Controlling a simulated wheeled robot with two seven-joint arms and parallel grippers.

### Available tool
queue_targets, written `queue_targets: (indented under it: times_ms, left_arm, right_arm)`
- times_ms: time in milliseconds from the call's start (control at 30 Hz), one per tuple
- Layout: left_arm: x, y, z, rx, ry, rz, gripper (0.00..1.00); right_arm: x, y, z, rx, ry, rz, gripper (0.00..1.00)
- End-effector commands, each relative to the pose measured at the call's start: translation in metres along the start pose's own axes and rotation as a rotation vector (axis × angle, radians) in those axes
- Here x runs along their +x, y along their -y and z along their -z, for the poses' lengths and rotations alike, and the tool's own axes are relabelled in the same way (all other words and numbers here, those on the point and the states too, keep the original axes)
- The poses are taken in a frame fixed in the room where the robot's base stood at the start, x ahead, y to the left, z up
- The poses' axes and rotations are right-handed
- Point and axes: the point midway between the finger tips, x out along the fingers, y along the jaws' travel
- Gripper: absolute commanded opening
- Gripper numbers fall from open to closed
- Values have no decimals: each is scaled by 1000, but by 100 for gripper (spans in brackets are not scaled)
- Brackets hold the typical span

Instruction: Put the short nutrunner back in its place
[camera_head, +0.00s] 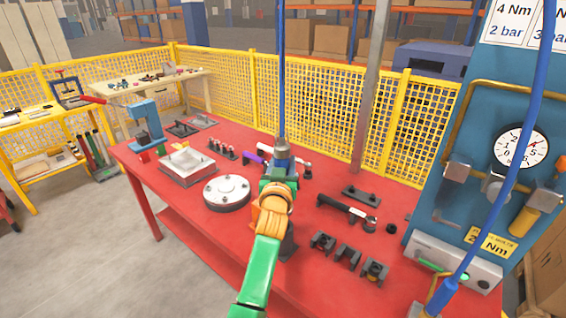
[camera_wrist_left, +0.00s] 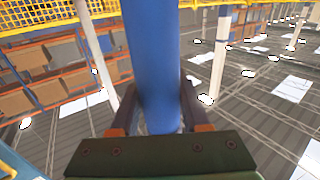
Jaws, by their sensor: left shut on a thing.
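My left arm reaches up from the bottom of the head view, and its left gripper (camera_head: 281,178) is over the red table. The gripper is shut on the short nutrunner (camera_head: 282,155), a blue and grey upright tool with a blue hose rising from its top. In the left wrist view the blue body of the nutrunner (camera_wrist_left: 151,65) stands between the two fingers (camera_wrist_left: 160,125). Its lower end is hidden by the gripper and arm in the head view. A dark upright part (camera_head: 289,243) shows just behind my forearm. My right gripper is not in view.
The red table (camera_head: 190,222) holds a round grey flange (camera_head: 227,191), a white housing (camera_head: 187,164), a black-handled wrench (camera_head: 345,209) and several dark holders (camera_head: 348,257). A blue gauge panel (camera_head: 500,110) stands at the right, with another blue hose (camera_head: 505,200) before it. Yellow mesh fencing (camera_head: 320,110) runs behind.

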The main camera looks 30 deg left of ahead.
Motion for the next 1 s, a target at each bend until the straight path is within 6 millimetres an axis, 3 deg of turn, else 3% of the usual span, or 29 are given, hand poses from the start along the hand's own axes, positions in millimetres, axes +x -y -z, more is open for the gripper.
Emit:
queue_targets:
  times_ms: [1000]
  left_arm:
    - [0,0,-17,0,-4,0,0]
  right_arm:
    - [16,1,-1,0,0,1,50]
